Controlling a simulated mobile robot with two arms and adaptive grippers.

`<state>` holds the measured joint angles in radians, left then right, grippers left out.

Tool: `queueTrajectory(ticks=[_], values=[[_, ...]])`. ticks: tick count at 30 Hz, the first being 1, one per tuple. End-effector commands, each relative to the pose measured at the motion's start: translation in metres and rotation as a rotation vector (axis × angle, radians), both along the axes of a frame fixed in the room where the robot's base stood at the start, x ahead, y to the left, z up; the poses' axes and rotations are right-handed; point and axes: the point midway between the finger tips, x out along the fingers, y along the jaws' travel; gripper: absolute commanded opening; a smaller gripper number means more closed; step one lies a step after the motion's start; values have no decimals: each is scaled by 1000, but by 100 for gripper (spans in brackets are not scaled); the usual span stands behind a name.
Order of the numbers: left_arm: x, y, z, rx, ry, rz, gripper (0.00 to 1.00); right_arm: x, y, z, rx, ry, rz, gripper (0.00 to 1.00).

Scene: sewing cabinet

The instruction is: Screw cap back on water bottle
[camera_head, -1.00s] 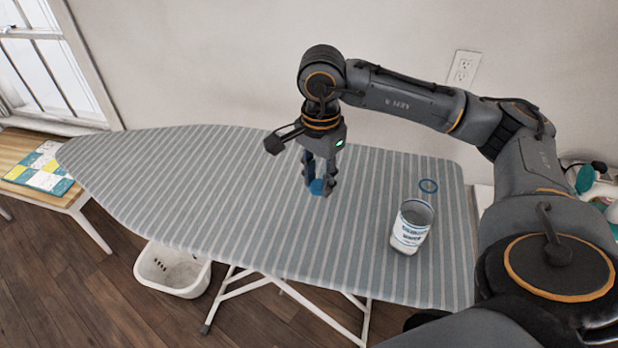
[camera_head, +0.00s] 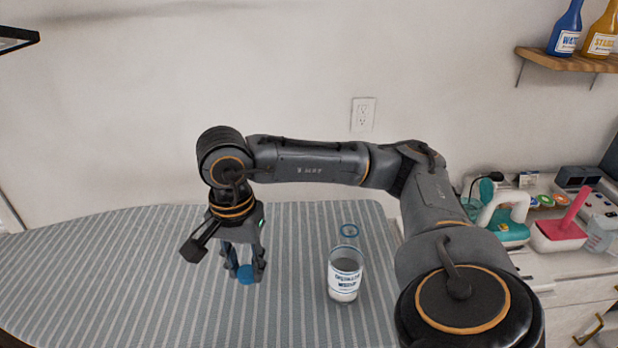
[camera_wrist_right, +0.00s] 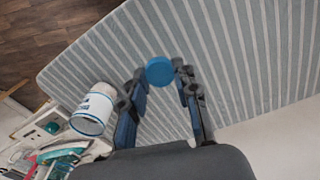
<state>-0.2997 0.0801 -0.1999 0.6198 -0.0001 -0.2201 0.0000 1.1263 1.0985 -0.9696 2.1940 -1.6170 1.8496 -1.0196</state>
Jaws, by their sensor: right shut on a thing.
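The blue cap (camera_head: 246,274) is held between the fingertips of my right gripper (camera_head: 244,268), above the striped ironing board; the small gap below it is hard to judge. The cap also shows as a blue disc in the right wrist view (camera_wrist_right: 159,70). The water bottle (camera_head: 345,281) is a clear, labelled container standing upright on the board, right of the gripper. It also shows in the right wrist view (camera_wrist_right: 93,109), left of the fingers. My left gripper is out of view.
The striped ironing board (camera_head: 120,270) is otherwise clear. A counter at the right holds a teal and white iron (camera_head: 503,215) and a pink-handled item (camera_head: 562,228). A wall shelf (camera_head: 575,60) holds a blue and a yellow bottle.

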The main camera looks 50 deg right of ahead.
Motion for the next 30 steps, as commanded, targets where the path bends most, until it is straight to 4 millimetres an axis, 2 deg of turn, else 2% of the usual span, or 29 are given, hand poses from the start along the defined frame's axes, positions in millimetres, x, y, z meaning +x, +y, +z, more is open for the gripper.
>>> queueTrajectory(ticks=[6, 9, 13, 17, 25, 27, 30], values=[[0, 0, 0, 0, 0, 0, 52, -5, 41, -31, 1, 4, 557, 21], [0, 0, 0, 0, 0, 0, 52, -9, 57, -42, 2, 3, 782, 21], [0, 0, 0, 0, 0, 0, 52, -12, 70, -51, 3, 1, 988, 21], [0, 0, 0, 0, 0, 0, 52, -14, 76, -56, 2, -1, 1083, 21], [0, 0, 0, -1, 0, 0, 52, -14, 77, -56, 2, -1, 1096, 21], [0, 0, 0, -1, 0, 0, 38, -14, 77, -56, 2, -1, 1095, 21], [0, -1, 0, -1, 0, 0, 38, -14, 76, -56, 2, -1, 1094, 21]])
